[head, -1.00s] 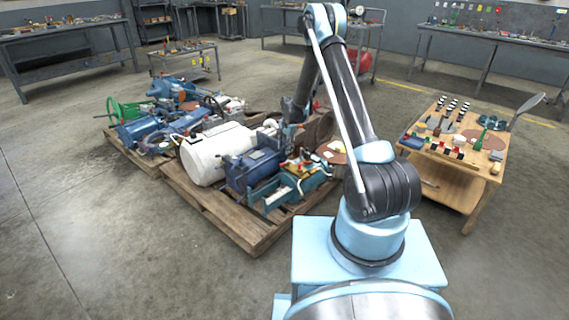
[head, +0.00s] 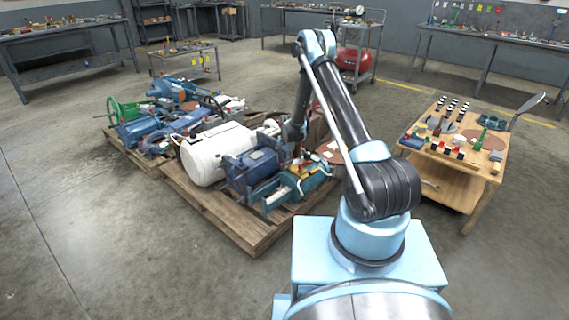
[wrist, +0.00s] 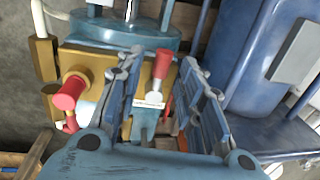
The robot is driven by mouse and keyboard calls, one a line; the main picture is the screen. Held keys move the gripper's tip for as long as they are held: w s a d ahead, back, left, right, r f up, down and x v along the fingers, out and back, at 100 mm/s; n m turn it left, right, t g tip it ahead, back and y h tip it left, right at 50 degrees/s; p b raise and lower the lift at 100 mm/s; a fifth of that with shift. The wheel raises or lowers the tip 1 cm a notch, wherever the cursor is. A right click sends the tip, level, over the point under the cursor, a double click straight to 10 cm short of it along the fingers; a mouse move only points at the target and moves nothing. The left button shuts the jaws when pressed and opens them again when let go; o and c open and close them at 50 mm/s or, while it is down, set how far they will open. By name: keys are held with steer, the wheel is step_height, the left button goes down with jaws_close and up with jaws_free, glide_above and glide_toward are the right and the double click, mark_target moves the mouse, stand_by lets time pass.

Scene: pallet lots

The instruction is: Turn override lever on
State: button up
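A short lever with a red grip (wrist: 162,64) stands on a brass-coloured valve block (wrist: 92,62) in the wrist view. A second red knob (wrist: 70,94) sticks out of the block's left side. I cannot tell from any label which is the override lever. My gripper (wrist: 160,62) is open, with one finger on each side of the red-gripped lever and gaps between. The lever is not visibly held. In the head view the teal machine (head: 309,182) with yellow parts sits on the pallet's front right, below my arm's end; my fingers are too small to make out there.
A blue motor (head: 250,168) and a white tank (head: 213,154) crowd the wooden pallet (head: 232,220) left of the teal machine. A blue housing (wrist: 238,55) stands close right of my fingers. A wooden table (head: 446,188) with small parts is at right; open floor lies between.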

steer(key=shift+c, duration=0.6)
jaws_close()
